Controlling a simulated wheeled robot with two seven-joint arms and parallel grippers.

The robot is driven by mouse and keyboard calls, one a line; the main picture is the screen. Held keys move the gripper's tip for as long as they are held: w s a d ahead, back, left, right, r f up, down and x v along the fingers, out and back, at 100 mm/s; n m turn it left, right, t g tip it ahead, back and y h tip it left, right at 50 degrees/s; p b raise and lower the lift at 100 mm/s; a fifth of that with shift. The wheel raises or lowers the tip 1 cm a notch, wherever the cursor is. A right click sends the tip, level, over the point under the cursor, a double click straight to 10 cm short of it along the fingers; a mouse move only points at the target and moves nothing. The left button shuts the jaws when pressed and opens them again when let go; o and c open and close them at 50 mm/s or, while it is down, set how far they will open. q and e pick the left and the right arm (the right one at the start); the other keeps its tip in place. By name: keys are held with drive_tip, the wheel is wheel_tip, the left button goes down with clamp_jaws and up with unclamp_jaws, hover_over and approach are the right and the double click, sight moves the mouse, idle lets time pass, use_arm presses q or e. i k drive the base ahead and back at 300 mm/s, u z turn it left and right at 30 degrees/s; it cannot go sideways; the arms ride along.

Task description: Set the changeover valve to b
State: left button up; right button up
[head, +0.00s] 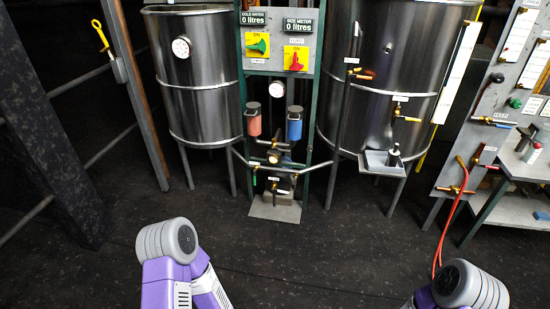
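A green frame panel (313,102) stands between two steel tanks. Low on it, a red canister (253,121) and a blue canister (294,126) hang side by side. Between and below them is a dark valve body (274,156) with pipes and small handles; it looks like the changeover valve, but I cannot read its label or its setting. More small brass-coloured valve fittings sit beneath it. My two purple and grey arms show only in part at the bottom edge, well short of the panel. Neither gripper is in view.
Steel tanks (197,85) and (385,75) flank the panel. Higher up are a green knob (258,45), a red knob (296,62) and two meters. A grey board (490,110) with valves and red hose (447,222) stands right. Dark floor (330,250) in front is clear.

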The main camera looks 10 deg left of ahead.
sight(273, 149)
drive_tip(key=u, duration=0.65)
drive_tip(key=i, duration=0.6)
drive_tip(key=u, duration=0.65)
drive_tip(key=i, duration=0.8)
drive_tip(key=z, duration=0.9)
drive_tip(key=i, duration=0.45)
drive_tip(key=z, duration=0.4)
